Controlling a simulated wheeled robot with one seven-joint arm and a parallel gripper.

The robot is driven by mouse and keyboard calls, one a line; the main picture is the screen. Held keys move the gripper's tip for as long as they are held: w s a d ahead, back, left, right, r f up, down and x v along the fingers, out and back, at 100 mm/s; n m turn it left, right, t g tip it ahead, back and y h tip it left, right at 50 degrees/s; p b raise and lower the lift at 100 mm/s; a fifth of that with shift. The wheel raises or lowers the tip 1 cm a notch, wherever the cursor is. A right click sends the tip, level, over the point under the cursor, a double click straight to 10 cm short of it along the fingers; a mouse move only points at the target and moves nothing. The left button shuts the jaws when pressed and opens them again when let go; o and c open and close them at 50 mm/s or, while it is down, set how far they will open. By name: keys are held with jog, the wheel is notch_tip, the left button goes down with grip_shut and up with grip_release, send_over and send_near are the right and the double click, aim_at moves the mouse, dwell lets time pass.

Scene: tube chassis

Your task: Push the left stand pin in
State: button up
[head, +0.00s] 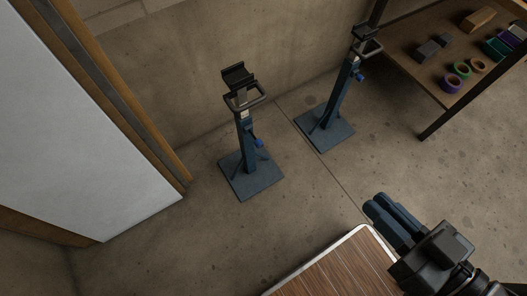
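Two blue stands with square base plates and dark cradle tops are on the concrete floor. The left stand (246,155) is near the middle of the head view, and its small bright blue pin (259,143) sticks out on the right side of the post. The right stand (334,105) is farther back, with a similar blue pin (360,76) near its top. How deep either pin sits is too small to tell. My gripper (384,208) is at the lower right, well apart from both stands. Its blue fingers lie close together, and any gap between them is unclear.
A wooden tabletop with a pale rim (340,268) lies at the bottom, below my gripper. A workbench (425,60) with tape rolls, blocks and bins stands at the upper right. A white panel (70,120) with wooden edging fills the left. Floor between the tabletop and stands is clear.

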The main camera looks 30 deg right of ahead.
jog(key=w+f+m+b, duration=0.2)
jog(key=f+b, duration=0.1)
jog(key=f, duration=0.4)
jog(key=w+f+m+t+b, duration=0.1)
jog(key=w+f+m+b, duration=0.1)
jog(key=f, duration=0.4)
jog(key=w+f+m+b, duration=0.2)
jog(key=f+m+b, duration=0.1)
jog(key=f, duration=0.4)
jog(key=shift+w+d+f+b, duration=0.15)
jog(key=shift+w+f+b, duration=0.25)
jog(key=shift+b, duration=0.35)
grip_shut()
jog(key=m+t+b, duration=0.2)
jog(key=m+b, duration=0.7)
jog(key=b, duration=0.1)
send_near(260, 146)
jog(key=w+b, duration=0.1)
jog(key=w, duration=0.2)
jog(key=w+b, duration=0.1)
jog(key=w, duration=0.3)
jog(key=shift+f+b, duration=0.2)
jog(key=shift+b, duration=0.15)
jog(key=w+b, duration=0.1)
jog(key=w, duration=0.3)
jog(key=shift+w+r, duration=0.15)
